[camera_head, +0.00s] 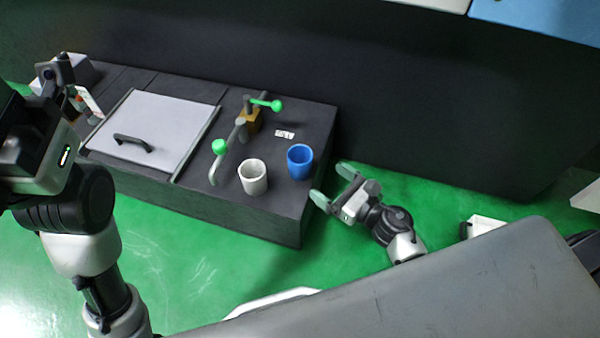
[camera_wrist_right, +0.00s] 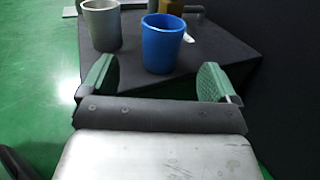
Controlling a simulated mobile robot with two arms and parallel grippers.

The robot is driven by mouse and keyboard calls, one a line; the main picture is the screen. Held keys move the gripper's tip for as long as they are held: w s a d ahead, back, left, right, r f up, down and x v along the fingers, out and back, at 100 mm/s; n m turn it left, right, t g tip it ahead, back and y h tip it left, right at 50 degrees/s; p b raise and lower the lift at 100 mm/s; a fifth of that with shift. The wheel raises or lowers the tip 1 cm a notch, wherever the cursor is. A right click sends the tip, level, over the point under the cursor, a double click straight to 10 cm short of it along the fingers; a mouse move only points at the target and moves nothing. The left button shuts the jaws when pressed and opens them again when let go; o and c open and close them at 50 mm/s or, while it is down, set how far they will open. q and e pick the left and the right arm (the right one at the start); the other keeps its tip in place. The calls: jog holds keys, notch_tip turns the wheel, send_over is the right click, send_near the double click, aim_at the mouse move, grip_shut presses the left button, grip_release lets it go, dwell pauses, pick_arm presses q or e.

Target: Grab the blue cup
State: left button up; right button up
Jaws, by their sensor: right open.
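The blue cup (camera_head: 299,162) stands upright near the right end of the dark bench top. It also shows in the right wrist view (camera_wrist_right: 162,45), ahead of the fingers and roughly between them. My right gripper (camera_head: 333,184) is open and empty, just off the bench's right edge, with a gap to the cup. Its two green-padded fingers also show in the right wrist view (camera_wrist_right: 158,82). My left arm is at the left of the head view; its gripper (camera_head: 62,72) is partly in view and its fingers are not clear.
A white-grey cup (camera_head: 253,177) stands just left of the blue cup. A fixture with green knobs (camera_head: 219,147) and a brown block (camera_head: 249,121) is behind it. A grey lid with a black handle (camera_head: 150,135) is at the left of the bench. A dark wall (camera_head: 430,110) rises behind.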

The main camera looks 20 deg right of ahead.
aim_at(309, 165)
jog(key=b+x, duration=0.2)
jog(key=x, duration=0.8)
jog(key=shift+w+d, duration=0.1)
jog(key=c, duration=1)
